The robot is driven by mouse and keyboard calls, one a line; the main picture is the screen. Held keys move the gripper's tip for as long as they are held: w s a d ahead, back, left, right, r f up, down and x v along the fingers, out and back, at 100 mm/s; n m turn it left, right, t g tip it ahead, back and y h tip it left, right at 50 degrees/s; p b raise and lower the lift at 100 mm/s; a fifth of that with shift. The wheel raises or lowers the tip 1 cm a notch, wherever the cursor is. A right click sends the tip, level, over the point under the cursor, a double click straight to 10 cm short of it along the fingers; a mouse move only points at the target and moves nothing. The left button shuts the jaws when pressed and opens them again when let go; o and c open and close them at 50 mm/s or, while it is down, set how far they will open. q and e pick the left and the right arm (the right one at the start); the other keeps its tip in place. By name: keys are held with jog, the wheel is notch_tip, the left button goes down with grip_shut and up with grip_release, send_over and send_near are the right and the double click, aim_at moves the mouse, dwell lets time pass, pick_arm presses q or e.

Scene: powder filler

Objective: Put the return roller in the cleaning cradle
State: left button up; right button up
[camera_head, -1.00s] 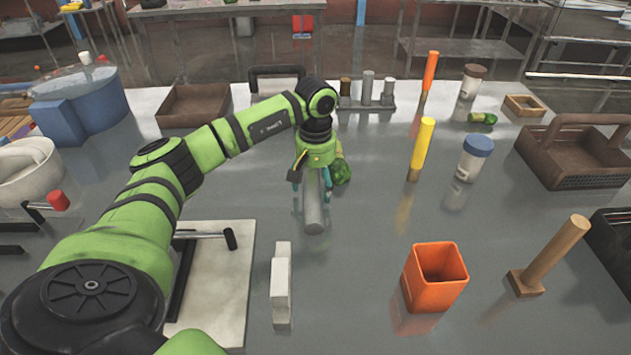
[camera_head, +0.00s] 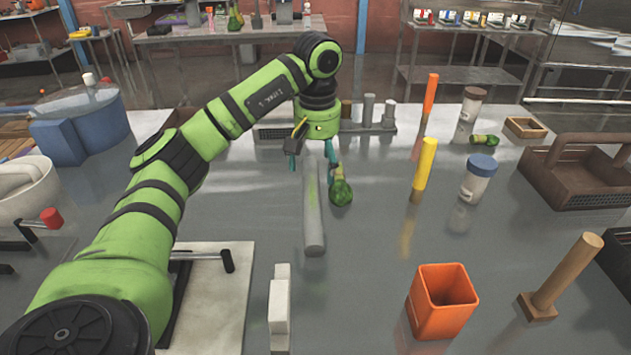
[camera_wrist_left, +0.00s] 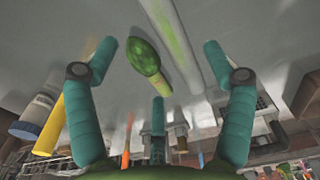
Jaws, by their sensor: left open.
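The return roller appears to be the long grey cylinder (camera_head: 313,215) with a green streak, lying on the table in the middle of the head view. It also shows in the left wrist view (camera_wrist_left: 178,38), off to the right of the middle. My left gripper (camera_head: 314,175) is open above the roller's far end, with fingers apart and nothing held. In the left wrist view its fingers (camera_wrist_left: 158,68) are spread wide. The cleaning cradle is not clear to me; a white stepped block (camera_head: 280,308) stands nearer, left of the roller's near end. My right gripper is not in view.
A green bottle-shaped object (camera_head: 341,190) lies close right of the roller. An orange square cup (camera_head: 441,310), a yellow stick (camera_head: 424,170) and a wooden post (camera_head: 565,270) stand to the right. A pale plate with a handle (camera_head: 215,300) lies front left.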

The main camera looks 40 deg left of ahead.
pick_arm(q)
jog(key=b, duration=0.1)
send_over(316, 194)
jog(key=shift+t+y, duration=0.3)
jog(key=shift+t, duration=0.1)
jog(key=f, duration=0.4)
jog(key=shift+s+d+f, duration=0.25)
jog(key=shift+s+d, duration=0.15)
jog(key=shift+w+a+f, duration=0.1)
jog(key=shift+f, duration=0.5)
jog(key=f+p, duration=0.1)
jog(key=f, duration=0.1)
jog(key=f+p, duration=0.1)
jog(key=f, duration=0.1)
jog(key=shift+w+a+f, duration=0.15)
jog(key=shift+a+f, duration=0.05)
jog(key=shift+w+a+f, duration=0.1)
jog(key=shift+f, duration=0.35)
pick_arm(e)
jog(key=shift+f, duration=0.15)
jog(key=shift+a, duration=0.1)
pick_arm(q)
jog(key=shift+r, duration=0.1)
grip_shut()
